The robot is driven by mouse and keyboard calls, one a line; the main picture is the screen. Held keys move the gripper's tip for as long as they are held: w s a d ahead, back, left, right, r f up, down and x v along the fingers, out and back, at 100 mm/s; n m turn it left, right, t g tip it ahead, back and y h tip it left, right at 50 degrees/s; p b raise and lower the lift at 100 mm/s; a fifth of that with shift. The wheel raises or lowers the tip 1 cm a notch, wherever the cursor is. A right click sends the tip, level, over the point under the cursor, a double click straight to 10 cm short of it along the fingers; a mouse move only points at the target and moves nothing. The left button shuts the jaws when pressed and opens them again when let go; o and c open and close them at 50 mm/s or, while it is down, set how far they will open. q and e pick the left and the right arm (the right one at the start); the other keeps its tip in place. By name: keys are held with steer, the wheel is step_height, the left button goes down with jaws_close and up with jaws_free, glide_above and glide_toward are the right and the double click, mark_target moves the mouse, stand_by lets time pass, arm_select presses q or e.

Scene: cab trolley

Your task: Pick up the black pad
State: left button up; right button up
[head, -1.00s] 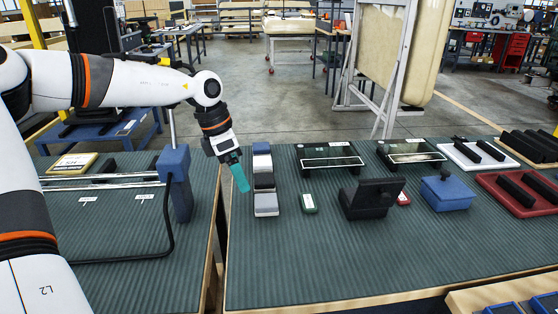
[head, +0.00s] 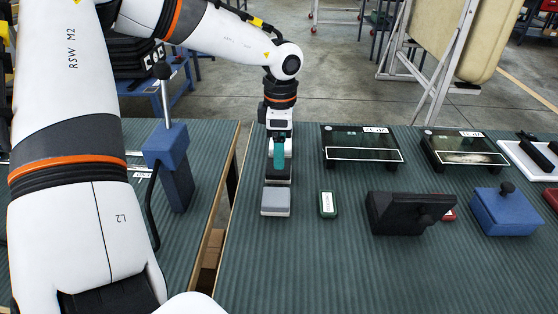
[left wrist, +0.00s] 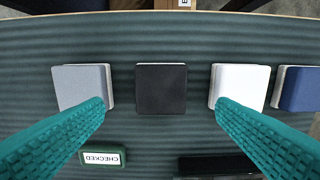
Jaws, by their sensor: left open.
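The black pad (left wrist: 161,88) lies flat on the ribbed green bench mat, in the middle of the left wrist view. It sits in a row between a grey pad (left wrist: 80,84) and a white pad (left wrist: 243,82), with gaps on both sides. In the head view the black pad (head: 279,178) is partly hidden behind my fingers, beyond the grey pad (head: 276,200). My left gripper (head: 279,166) points down over the row. Its teal fingers are apart and empty, one to each side of the black pad in the left wrist view. My right gripper is not in view.
A blue pad (left wrist: 300,88) ends the row. A small green block labelled CHECKED (left wrist: 103,156) lies close by; it also shows in the head view (head: 328,204).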

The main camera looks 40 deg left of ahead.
mark_target(278, 171)
arm_select(q)
steer(key=f, duration=0.5)
steer(key=shift+s+a+f, duration=0.1)
steer(key=shift+a+f, duration=0.1)
steer(key=c, duration=1.1)
